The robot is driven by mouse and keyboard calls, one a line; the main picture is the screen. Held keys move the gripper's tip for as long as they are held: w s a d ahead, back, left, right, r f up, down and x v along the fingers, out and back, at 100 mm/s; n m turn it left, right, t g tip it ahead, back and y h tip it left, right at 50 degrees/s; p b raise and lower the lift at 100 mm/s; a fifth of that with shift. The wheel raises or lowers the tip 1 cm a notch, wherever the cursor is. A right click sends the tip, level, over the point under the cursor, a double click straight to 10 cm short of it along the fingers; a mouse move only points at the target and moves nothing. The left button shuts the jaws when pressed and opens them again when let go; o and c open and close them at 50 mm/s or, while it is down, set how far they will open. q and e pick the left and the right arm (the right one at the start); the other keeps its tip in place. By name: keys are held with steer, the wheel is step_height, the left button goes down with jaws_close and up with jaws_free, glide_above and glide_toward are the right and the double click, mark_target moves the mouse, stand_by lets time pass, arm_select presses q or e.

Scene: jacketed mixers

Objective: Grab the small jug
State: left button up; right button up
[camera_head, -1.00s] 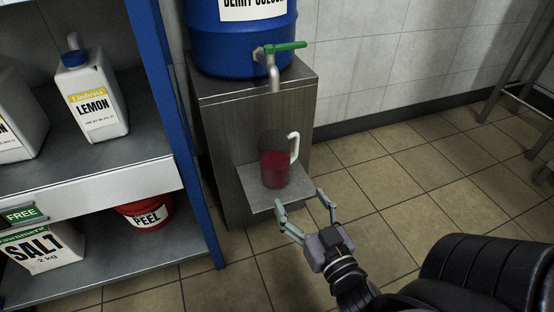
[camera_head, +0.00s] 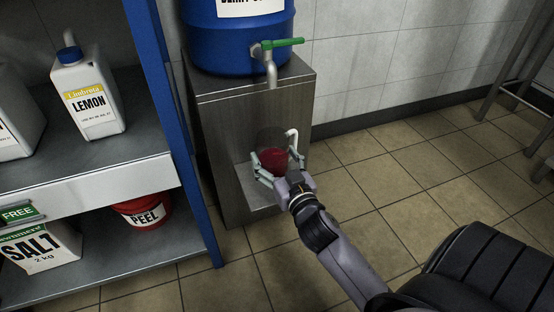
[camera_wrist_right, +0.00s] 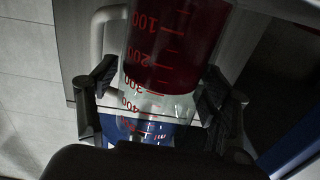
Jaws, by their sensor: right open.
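The small jug (camera_head: 272,148) is clear, with red liquid in it and a white handle on its right side in the head view. It stands upright on the low shelf (camera_head: 246,187) of the metal stand, below the tap. In the right wrist view the jug (camera_wrist_right: 165,60) shows red scale marks and fills the middle. My right gripper (camera_head: 278,165) is open, with its fingers on both sides of the jug. In the right wrist view one finger of the right gripper (camera_wrist_right: 160,95) is near the handle. Contact cannot be told. My left gripper is not in view.
A blue drum (camera_head: 238,40) with a green-handled tap (camera_head: 270,60) sits on the stand above the jug. A shelf unit with a blue post (camera_head: 175,130) is close on the left, holding a lemon container (camera_head: 88,95) and a red peel bucket (camera_head: 145,212).

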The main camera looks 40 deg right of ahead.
steer(key=shift+w+d, duration=0.2)
steer(key=shift+w, duration=0.9)
steer(key=shift+r, duration=0.1)
steer(key=c, duration=1.3)
